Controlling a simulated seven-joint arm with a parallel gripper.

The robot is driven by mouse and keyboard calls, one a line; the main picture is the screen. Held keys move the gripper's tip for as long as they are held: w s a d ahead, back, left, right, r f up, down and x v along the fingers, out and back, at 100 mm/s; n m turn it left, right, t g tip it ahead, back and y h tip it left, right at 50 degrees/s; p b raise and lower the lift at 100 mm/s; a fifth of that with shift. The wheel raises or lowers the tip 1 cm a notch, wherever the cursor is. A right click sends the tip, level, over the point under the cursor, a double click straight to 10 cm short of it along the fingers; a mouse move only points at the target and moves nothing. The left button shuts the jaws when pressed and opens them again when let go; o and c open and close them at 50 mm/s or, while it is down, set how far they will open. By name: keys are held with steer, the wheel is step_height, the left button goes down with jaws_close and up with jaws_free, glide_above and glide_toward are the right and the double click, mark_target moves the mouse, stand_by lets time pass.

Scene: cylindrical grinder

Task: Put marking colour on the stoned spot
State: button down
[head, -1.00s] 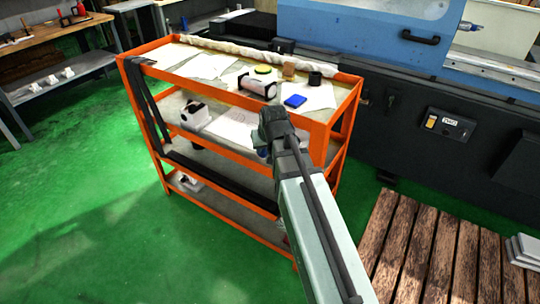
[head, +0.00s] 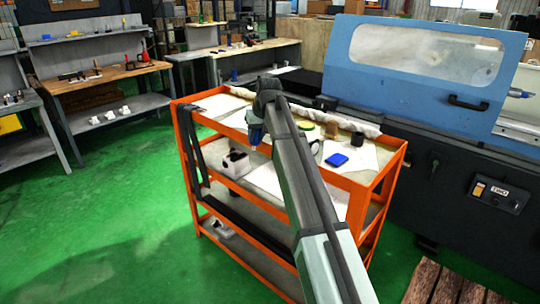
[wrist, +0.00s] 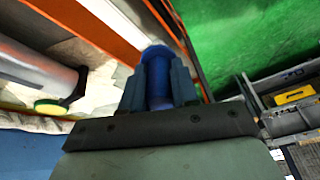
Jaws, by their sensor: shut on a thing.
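My gripper (wrist: 157,90) is shut on a blue cylindrical object (wrist: 157,72), seen between its fingers in the wrist view. In the head view my gripper (head: 256,136) hangs over the left part of the orange cart (head: 372,190), and the held object cannot be told apart there. A light metallic cylinder (wrist: 38,72) with a dark end lies at the left of the wrist view, apart from my gripper. A yellow-green round thing (wrist: 48,107) is beside it. I cannot make out a stoned spot or any colour on it.
On the cart top are a blue flat block (head: 336,160), a black cup (head: 357,139), a brown block (head: 331,131) and white paper (head: 365,157). The blue machine (head: 425,65) stands behind right. Workbenches (head: 110,75) are at the back left. Green floor (head: 100,220) is clear on the left.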

steer(key=w+r, duration=0.5)
steer(key=r, duration=0.1)
steer(key=w+d+r+m, duration=0.1)
steer(key=d+r+m, duration=0.1)
steer(key=d, duration=0.5)
steer(key=d+r+m, duration=0.1)
steer(key=d+r, duration=0.1)
steer(key=d, duration=0.6)
steer(key=shift+w+r+m+g+h, duration=0.15)
steer(key=shift+w+m+g+h, duration=0.15)
steer(key=shift+w+m, duration=0.1)
steer(key=shift+f, duration=0.2)
steer(key=shift+f, duration=2.45)
steer(key=shift+f, duration=0.45)
steer(key=shift+s+a, duration=0.25)
steer(key=shift+w+d, duration=0.1)
steer(key=shift+w+d, duration=0.3)
steer(key=shift+d, duration=0.05)
steer(key=shift+s+a, duration=0.1)
